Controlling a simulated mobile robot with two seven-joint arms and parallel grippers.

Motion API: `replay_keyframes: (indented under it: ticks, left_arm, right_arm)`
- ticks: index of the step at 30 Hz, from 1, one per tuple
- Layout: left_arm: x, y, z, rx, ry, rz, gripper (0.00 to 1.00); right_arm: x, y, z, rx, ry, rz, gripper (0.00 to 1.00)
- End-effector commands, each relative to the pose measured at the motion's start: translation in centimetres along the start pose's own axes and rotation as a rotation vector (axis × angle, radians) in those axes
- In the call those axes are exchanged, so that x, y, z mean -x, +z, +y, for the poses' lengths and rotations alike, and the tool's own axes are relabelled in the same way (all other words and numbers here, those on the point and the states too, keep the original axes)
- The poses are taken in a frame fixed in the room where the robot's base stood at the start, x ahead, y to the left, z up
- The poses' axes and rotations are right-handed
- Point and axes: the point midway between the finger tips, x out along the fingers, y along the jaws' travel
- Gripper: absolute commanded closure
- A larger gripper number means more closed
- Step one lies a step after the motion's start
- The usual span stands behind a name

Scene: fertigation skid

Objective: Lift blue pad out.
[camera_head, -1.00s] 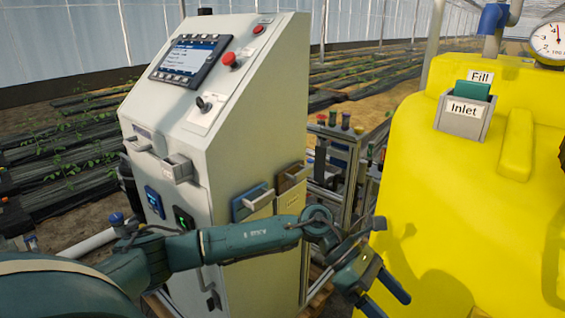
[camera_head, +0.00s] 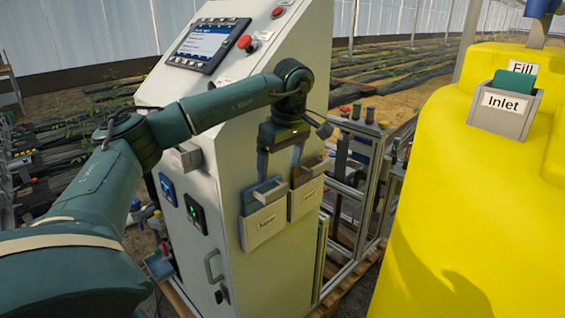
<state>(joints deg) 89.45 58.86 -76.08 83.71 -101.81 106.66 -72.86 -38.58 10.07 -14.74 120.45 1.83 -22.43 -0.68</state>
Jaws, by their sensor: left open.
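The blue pad (camera_head: 266,189) stands in the left of two labelled pale holders on the side of the grey cabinet. Its upper part shows above the left holder's (camera_head: 264,222) front wall; the rest is hidden inside. My left gripper (camera_head: 280,168) is open, pointing down above the two holders. One finger hangs by the top of the blue pad and the other by the right holder. I cannot tell whether a finger touches the pad. My right gripper is not in view.
The right holder (camera_head: 305,199) holds a brown pad (camera_head: 309,170). A teal pad (camera_head: 516,80) sits in the "Inlet" holder (camera_head: 501,112) on the yellow tank (camera_head: 470,200). The cabinet (camera_head: 225,160) has a screen, a red button and a handle. A metal frame stands behind it.

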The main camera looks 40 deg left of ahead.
Motion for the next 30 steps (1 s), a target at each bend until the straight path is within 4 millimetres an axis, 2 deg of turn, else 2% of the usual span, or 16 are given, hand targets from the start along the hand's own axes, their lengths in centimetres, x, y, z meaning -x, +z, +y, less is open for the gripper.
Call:
replay_keyframes:
  ticks: [1, 9, 18, 30]
  left_arm:
    - [-1.0, 0.1, 0.0, 0.001, 0.0, 0.0, 0.15]
    - [-4.2, 0.1, 0.0, 0.001, 0.002, -0.002, 0.15]
    - [-7.0, 0.1, 0.0, 0.0, 0.0, -0.002, 0.15]
    - [-7.6, 0.1, 0.1, 0.0, 0.002, -0.002, 0.15]
  right_arm:
    - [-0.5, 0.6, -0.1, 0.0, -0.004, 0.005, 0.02]
    - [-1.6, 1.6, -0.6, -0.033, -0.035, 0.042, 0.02]
    - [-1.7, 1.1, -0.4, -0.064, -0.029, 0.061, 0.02]
    - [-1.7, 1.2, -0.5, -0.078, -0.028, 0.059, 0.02]
